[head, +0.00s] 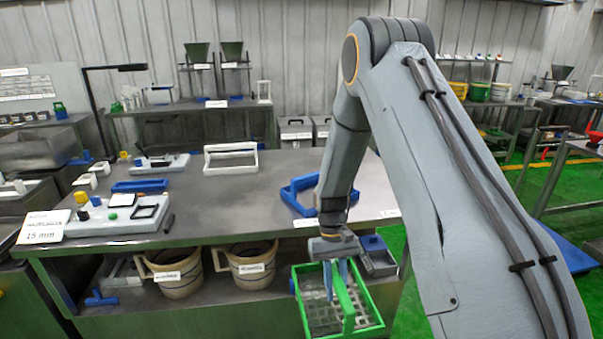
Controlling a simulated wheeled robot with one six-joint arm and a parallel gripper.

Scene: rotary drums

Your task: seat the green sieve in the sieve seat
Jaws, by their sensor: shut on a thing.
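The green sieve (374,309) is a rectangular frame with a pale grid bottom and a green handle bar. It is at the lower middle of the head view, in front of the table's front edge. My gripper (337,281) points down over it, with its blue fingers shut on the green handle. The arm and fingers cover part of the far side of the sieve. I cannot tell whether the sieve hangs free or touches something below. I cannot pick out the sieve seat for certain.
A white frame (206,158) and a blue frame (290,193) with handles stand on the steel table (240,212). A control panel (110,222) is at the left. Two labelled buckets (175,285) (252,277) stand on the lower shelf. A small grey bin (380,262) is just right of my gripper.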

